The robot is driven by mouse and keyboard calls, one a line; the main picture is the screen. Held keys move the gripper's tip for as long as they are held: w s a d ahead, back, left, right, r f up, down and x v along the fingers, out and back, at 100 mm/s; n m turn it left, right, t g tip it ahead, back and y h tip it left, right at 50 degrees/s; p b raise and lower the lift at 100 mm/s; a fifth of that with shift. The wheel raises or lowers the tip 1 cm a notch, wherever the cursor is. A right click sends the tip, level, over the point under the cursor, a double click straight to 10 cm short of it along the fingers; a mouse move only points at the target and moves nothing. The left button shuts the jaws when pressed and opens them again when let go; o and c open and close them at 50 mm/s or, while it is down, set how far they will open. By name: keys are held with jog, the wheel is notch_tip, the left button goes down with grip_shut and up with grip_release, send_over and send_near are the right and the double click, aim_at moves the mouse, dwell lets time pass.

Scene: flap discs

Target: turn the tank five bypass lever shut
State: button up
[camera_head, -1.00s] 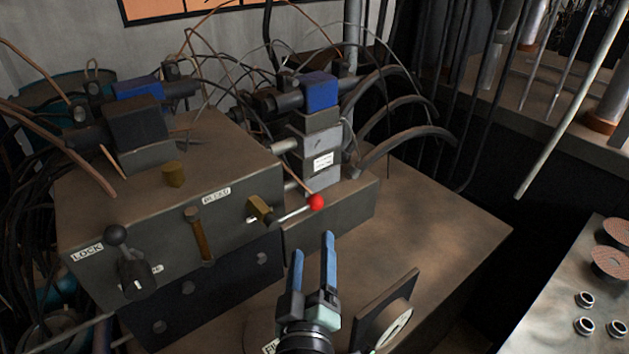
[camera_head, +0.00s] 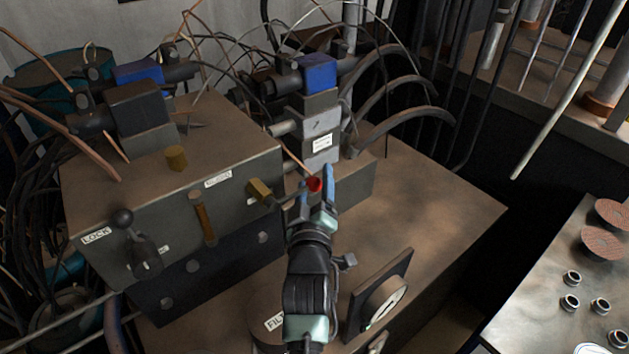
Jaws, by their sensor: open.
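A lever with a red ball knob (camera_head: 314,184) sticks out to the right from a brass fitting (camera_head: 259,189) on the front of the grey valve block (camera_head: 85,205). My gripper (camera_head: 316,191) is open, with its blue fingers either side of the red knob in the picture. I cannot tell whether they touch it. The lever's rod is partly hidden near the left finger. A black-knobbed lever (camera_head: 123,219) stands by the LOCK label, and a brass handle (camera_head: 204,218) hangs down in the middle. No label naming tank five is readable.
A gauge (camera_head: 385,302) on a dark plate stands to the right of my wrist. A blue-capped valve stack (camera_head: 320,70) with hoses rises behind the red knob. The tabletop (camera_head: 440,200) to the right is clear. Flap discs (camera_head: 603,244) lie on the far-right bench.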

grip_shut()
dwell(0.4)
dwell(1.1)
